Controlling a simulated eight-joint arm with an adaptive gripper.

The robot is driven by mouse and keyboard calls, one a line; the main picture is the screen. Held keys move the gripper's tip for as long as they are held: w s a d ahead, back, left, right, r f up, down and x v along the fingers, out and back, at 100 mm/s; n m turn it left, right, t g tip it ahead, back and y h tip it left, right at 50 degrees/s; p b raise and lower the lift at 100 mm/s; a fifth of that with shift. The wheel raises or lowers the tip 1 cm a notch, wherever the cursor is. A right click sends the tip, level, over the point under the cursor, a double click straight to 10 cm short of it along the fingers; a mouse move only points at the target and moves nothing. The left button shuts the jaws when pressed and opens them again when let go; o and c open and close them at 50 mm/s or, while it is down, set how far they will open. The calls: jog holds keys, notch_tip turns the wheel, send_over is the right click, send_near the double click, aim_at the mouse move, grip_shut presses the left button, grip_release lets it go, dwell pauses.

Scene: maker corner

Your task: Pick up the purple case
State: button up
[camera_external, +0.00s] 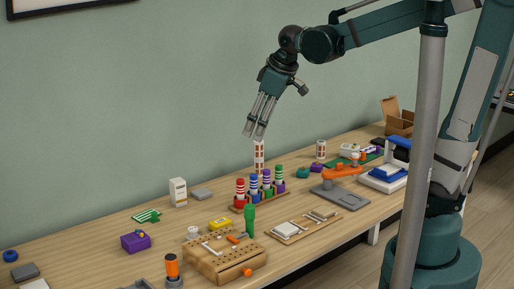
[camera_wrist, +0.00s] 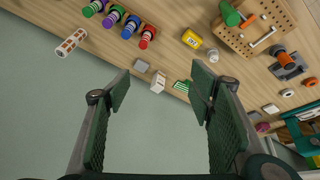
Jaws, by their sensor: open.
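The purple case (camera_external: 135,241) is a small box with a small yellowish detail on top. It sits on the wooden bench at the lower left of the external view, left of the pegboard block. My gripper (camera_external: 254,134) is open and empty, pointing down high above the bench, up and right of the case. In the wrist view my gripper's two fingers (camera_wrist: 160,90) are spread wide with nothing between their tips but the wall and a white box beyond. A small purple patch (camera_wrist: 262,127) shows right of the right finger; I cannot tell whether it is the case.
Coloured markers (camera_external: 259,188) stand under my gripper. The wall is close behind the bench.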

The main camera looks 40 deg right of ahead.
jog(key=w+a+f+n+g, duration=0.1)
jog(key=w+a+f+n, duration=0.2)
jog(key=w+a, duration=0.55)
jog(key=n+g+h+p, duration=0.1)
jog(key=n+g+p, duration=0.15)
jog(key=n, duration=0.55)
send_over(135, 237)
jog(key=shift+g, duration=0.45)
notch_tip(135, 237, down, 21)
jog(key=shift+w+d+r, duration=0.1)
jog(key=shift+w+r, duration=0.05)
jog(key=shift+f+n, duration=0.2)
jog(key=shift+n, duration=0.1)
jog(key=shift+f, duration=0.1)
jog(key=shift+f+b, duration=0.4)
jog(key=shift+f, duration=0.8)
jog(key=shift+f, duration=0.1)
jog(key=shift+f+b, duration=0.6)
jog(key=shift+f, duration=1.9)
